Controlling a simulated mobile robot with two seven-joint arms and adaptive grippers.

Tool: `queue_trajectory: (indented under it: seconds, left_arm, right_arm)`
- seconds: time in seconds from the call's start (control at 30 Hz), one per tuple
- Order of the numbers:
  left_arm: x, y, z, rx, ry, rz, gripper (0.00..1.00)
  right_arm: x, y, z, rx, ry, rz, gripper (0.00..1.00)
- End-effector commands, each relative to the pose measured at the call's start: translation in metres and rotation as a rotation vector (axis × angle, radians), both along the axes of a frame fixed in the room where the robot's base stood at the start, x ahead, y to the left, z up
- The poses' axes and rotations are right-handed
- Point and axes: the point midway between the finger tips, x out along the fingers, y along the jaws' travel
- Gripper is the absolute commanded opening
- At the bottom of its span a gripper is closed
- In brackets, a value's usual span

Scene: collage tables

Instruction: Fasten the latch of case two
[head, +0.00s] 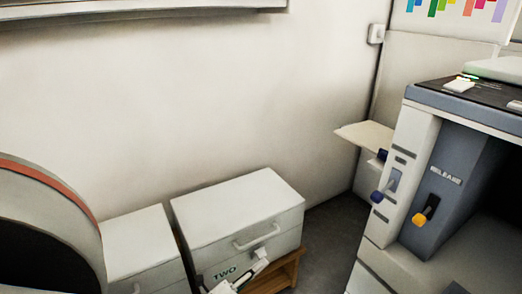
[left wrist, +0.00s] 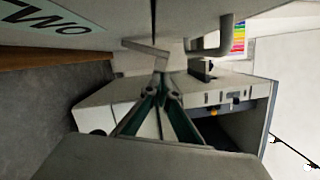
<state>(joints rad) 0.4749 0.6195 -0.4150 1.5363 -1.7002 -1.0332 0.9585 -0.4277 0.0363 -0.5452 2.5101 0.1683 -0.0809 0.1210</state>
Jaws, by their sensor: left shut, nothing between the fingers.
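Case two is a white box (head: 240,209) with a lid, a front handle (head: 256,237) and a "TWO" label (head: 226,274). The label (left wrist: 55,25) and handle (left wrist: 226,42) also show in the left wrist view. A pale bar, seemingly the latch (left wrist: 147,48), is on the case front between label and handle; whether it is fastened I cannot tell. My left gripper (head: 261,257) is at the case front, just below the handle. In the wrist view its fingertips (left wrist: 163,80) are shut and empty, close to the bar; contact is unclear. My right gripper is out of view.
Case two rests on a wooden stand (head: 287,271). Another white case (head: 140,243) stands close on its left. A grey machine (head: 398,190) with blue and yellow levers stands at the right. Bare floor (head: 328,238) lies between stand and machine.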

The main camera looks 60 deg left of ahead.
Motion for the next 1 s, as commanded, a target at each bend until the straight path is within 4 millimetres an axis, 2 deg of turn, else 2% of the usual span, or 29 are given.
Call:
queue_trajectory:
  seconds: [0.47,1.0]
  left_arm:
    - [0.0003,0.0057,0.0071,0.003,0.0,0.0,0.0]
    - [0.0024,0.0025,0.0062,0.004,0.0,0.001,0.0]
  right_arm:
    - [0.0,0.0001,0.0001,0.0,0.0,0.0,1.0]
    - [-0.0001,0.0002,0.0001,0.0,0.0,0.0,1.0]
